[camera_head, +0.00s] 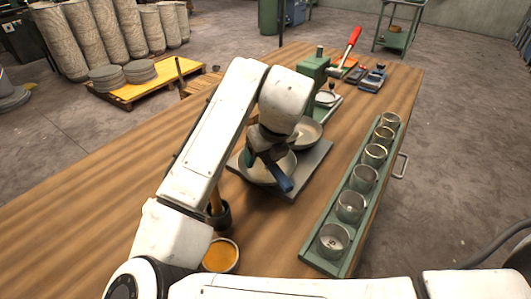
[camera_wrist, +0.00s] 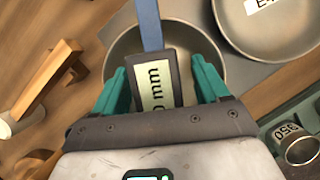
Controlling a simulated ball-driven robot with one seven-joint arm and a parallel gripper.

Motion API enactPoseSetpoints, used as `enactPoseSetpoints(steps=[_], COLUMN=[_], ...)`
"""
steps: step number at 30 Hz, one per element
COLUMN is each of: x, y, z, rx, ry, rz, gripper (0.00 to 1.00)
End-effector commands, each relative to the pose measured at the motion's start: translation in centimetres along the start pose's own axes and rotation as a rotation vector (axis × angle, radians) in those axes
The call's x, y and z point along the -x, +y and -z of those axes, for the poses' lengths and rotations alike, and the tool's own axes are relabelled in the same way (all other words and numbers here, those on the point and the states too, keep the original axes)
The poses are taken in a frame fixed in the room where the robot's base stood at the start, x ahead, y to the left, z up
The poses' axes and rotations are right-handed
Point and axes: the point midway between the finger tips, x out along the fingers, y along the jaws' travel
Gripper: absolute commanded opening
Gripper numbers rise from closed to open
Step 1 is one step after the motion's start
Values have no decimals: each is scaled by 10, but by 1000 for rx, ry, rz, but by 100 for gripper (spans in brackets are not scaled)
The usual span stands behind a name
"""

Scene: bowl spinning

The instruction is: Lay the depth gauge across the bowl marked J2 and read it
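The depth gauge (camera_wrist: 160,88) has a dark housing with a pale display and a blue bar; only "mm" and part of a digit before it show. In the head view its blue bar (camera_head: 283,179) slants over the near bowl (camera_head: 262,174). In the wrist view this metal bowl (camera_wrist: 120,50) lies behind the gauge, and no mark on it is visible. My gripper (camera_wrist: 160,75) is open, its green fingers on either side of the housing with narrow gaps. I cannot tell whether the gauge touches the rim. A second bowl (camera_wrist: 270,35) carries a partly cut-off label starting with "E".
Both bowls stand on a grey plate (camera_head: 308,175) on the wooden bench (camera_head: 110,183). A green rack (camera_head: 318,262) with several metal cups runs along the right. An orange-filled pot (camera_head: 221,256) is in front. A green machine (camera_head: 314,66) and red-handled tool (camera_head: 346,50) stand behind.

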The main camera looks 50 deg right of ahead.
Motion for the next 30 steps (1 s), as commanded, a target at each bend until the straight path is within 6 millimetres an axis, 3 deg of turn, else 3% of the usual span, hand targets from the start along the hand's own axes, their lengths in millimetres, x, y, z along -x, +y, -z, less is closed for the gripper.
enactPoseSetpoints(steps=[11, 24, 30], x=[10, 87, 105], y=[0, 0, 0], z=[-1, 0, 0], rx=[-2, -3, 0], ry=[-2, -2, -1], rz=[1, 0, 0], gripper=[75, 75, 75])
